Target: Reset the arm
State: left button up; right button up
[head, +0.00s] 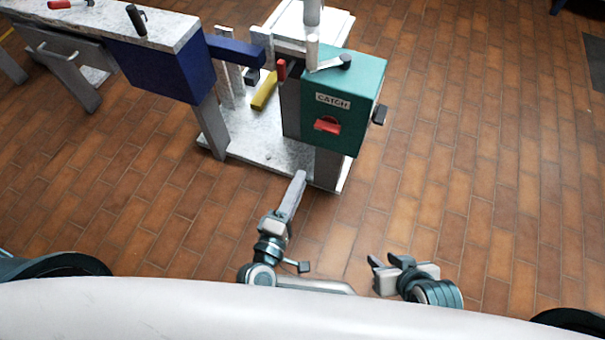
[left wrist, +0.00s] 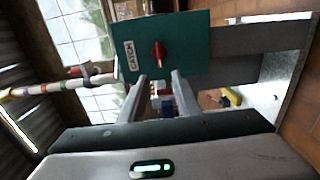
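A teal box (head: 350,95) with a "CATCH" label and a red knob (head: 327,125) stands on a grey post; the box (left wrist: 190,40) and knob (left wrist: 158,54) also show in the left wrist view. My left gripper (head: 300,176) is below and in front of the box, apart from it. In the left wrist view its two fingers (left wrist: 159,78) are spread with no held object visible, the knob beyond their tips. My right gripper (head: 380,262) is near my base, right of the left one, its fingers apart and empty. Which thing "the arm" means cannot be told.
A blue bar (head: 235,51) reaches from a bench (head: 100,25) toward a pale mast (head: 312,45). A yellow piece (head: 264,92) is behind the box's left side, above a pale base plate (head: 250,150). A dark handle (head: 379,115) sticks out right. Brick floor at right is clear.

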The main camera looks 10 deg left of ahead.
pick_arm(q)
jog(key=shift+s, duration=0.1)
pick_arm(e)
jog(key=shift+s, duration=0.1)
dwell(0.5)
